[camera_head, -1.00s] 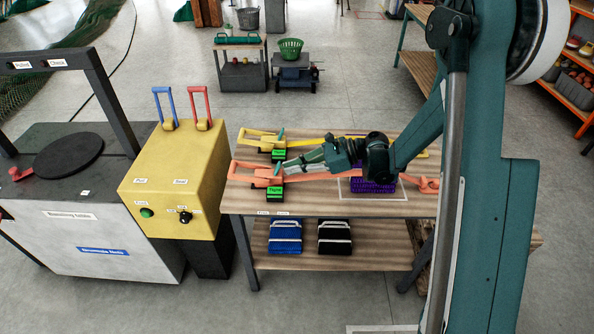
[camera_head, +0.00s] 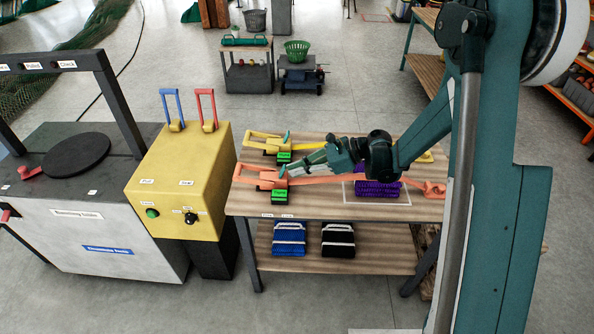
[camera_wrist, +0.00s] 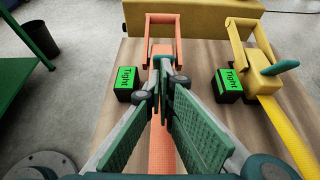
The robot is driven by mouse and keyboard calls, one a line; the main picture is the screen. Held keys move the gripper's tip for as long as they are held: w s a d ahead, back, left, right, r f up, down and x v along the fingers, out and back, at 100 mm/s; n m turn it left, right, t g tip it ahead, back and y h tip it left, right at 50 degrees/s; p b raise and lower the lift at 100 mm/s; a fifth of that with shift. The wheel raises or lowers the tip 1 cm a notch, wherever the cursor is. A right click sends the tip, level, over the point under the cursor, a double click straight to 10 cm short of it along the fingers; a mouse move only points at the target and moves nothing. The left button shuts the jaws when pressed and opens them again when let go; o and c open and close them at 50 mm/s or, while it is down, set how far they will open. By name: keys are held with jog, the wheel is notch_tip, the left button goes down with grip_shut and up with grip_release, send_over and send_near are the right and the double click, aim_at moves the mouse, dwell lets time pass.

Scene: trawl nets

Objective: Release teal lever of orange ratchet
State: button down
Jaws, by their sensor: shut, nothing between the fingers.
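The orange ratchet (camera_head: 262,178) lies on the near left part of the wooden table, its frame handle reaching left and its orange strap (camera_head: 328,181) running right. In the wrist view, its orange handle (camera_wrist: 162,40) stands just beyond my fingertips. My gripper (camera_head: 284,170) is shut and empty, pointing down at the ratchet's body; it also fills the middle of the wrist view (camera_wrist: 162,78). The orange ratchet's teal lever is hard to tell from my teal fingers at the tips. I cannot tell whether they touch. A green display (camera_wrist: 127,80) beside the orange ratchet reads "Tight".
A yellow ratchet (camera_head: 268,144) with its own teal lever (camera_wrist: 285,66) and a "Tight" display (camera_wrist: 228,82) lies close by. A purple bundle (camera_head: 377,189) sits under the straps. A yellow control box (camera_head: 180,185) stands to the left of the table (camera_head: 300,209).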

aim_at(285, 167)
jog(key=shift+a+r+h+p, duration=0.15)
jog(key=shift+r+h+p, duration=0.15)
jog(key=shift+h, duration=0.1)
jog(key=a+h+p, duration=0.1)
jog(key=h, duration=0.1)
jog(key=a+r+h+p, duration=0.1)
jog(key=h, duration=0.1)
jog(key=a+r+h+p, duration=0.1)
jog(key=h+p, duration=0.1)
jog(key=shift+r, duration=0.15)
jog(key=shift+d, duration=0.1)
jog(key=shift+r, duration=0.15)
jog(key=shift+r+p, duration=0.4)
jog(key=shift+r, duration=0.25)
dwell(0.5)
